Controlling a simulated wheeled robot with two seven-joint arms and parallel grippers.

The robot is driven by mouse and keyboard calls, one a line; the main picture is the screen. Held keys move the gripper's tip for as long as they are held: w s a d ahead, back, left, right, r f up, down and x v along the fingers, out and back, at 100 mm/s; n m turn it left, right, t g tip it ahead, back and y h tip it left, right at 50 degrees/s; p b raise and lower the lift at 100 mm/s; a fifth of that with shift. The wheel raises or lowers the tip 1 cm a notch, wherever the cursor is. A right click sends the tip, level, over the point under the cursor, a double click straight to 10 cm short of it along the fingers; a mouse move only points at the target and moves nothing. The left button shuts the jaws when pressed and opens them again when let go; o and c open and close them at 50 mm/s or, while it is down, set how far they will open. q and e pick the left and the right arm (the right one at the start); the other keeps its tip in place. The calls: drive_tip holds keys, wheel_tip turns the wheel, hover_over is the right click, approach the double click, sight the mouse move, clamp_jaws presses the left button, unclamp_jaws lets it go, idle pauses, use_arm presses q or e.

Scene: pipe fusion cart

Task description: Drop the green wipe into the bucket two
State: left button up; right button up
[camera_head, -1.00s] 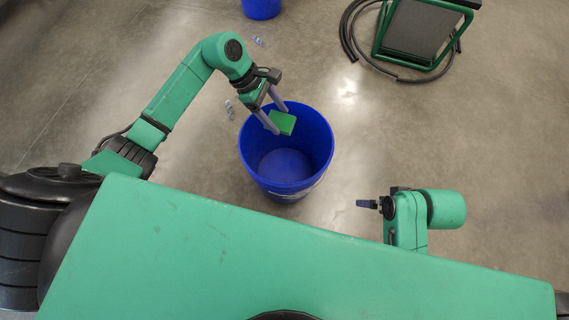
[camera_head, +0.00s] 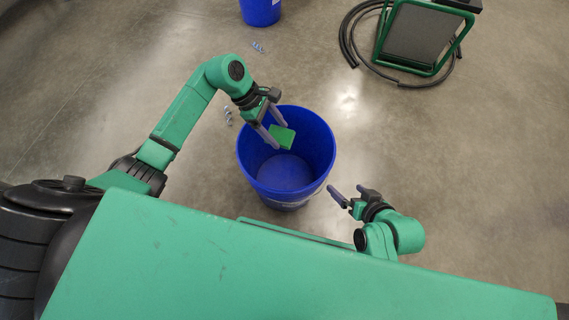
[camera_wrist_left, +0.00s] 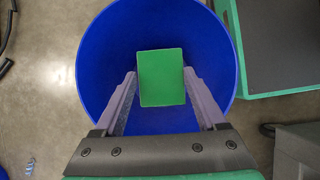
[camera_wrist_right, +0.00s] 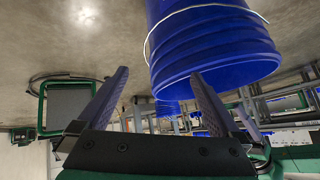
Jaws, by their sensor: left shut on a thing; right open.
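The green wipe (camera_head: 282,137) is a small flat green block between the fingertips of my left gripper (camera_head: 277,136). My left gripper is shut on it and holds it over the open mouth of a blue bucket (camera_head: 312,165). In the left wrist view the wipe (camera_wrist_left: 161,78) lies inside the outline of the bucket rim (camera_wrist_left: 228,60). My right gripper (camera_head: 350,190) is open and empty, to the right of the bucket and apart from it. In the right wrist view the bucket's outer wall (camera_wrist_right: 215,45) stands beyond the open fingers (camera_wrist_right: 158,98). No label reading two is legible.
A second blue bucket (camera_head: 260,11) stands at the far top edge. A green-framed panel (camera_head: 420,38) with a black hose (camera_head: 349,40) around it is at the upper right. Floor to the right is clear.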

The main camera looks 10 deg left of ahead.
use_arm(q)
drive_tip(key=o, duration=1.1)
drive_tip(key=shift+o, duration=0.2)
drive_tip(key=p+v, duration=0.2)
drive_tip(key=v, duration=1.2)
drive_tip(key=shift+r+p, duration=0.25)
drive_tip(key=shift+p, duration=0.1)
use_arm(e)
drive_tip(key=s+d+r+g+h, duration=0.2)
drive_tip(key=s+d+r+g, duration=0.1)
drive_tip(key=d, duration=0.3)
drive_tip(key=shift+d+r, duration=0.15)
drive_tip(key=shift+r, duration=0.3)
use_arm(q)
drive_tip(key=shift+a, duration=0.1)
